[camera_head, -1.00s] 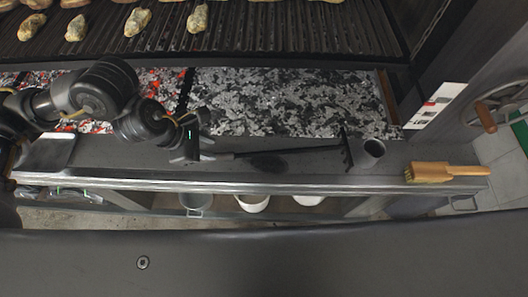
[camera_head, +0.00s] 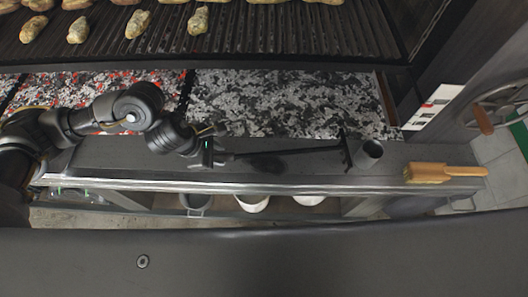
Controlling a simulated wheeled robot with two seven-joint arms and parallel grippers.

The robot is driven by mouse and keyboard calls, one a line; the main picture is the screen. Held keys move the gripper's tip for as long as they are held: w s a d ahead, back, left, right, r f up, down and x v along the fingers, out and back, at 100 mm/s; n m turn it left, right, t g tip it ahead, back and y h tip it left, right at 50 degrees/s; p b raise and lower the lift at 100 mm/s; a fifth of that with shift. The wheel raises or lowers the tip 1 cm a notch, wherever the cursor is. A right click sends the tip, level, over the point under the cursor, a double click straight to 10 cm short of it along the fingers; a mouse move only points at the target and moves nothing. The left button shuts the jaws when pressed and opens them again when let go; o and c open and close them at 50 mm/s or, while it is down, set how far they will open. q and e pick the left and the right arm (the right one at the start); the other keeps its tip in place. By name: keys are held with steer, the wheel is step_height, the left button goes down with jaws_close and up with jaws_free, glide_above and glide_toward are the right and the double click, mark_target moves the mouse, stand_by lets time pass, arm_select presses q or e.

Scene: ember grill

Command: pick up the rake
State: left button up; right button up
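The rake is a black tool with a long thin handle (camera_head: 295,151) and a toothed head (camera_head: 346,151) at its right end. My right gripper is not in view.
A wooden-handled brush (camera_head: 445,172) lies at the ledge's right end. Coals (camera_head: 285,100) lie behind the ledge, under the grill grate (camera_head: 270,35) with food on it. White bowls (camera_head: 252,203) sit below.

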mark_target(224, 156)
arm_select(q)
steer(key=x, duration=0.3)
steer(key=shift+f, duration=0.2)
jaws_close()
steer(key=shift+r, duration=0.1)
steer(key=shift+w, duration=0.1)
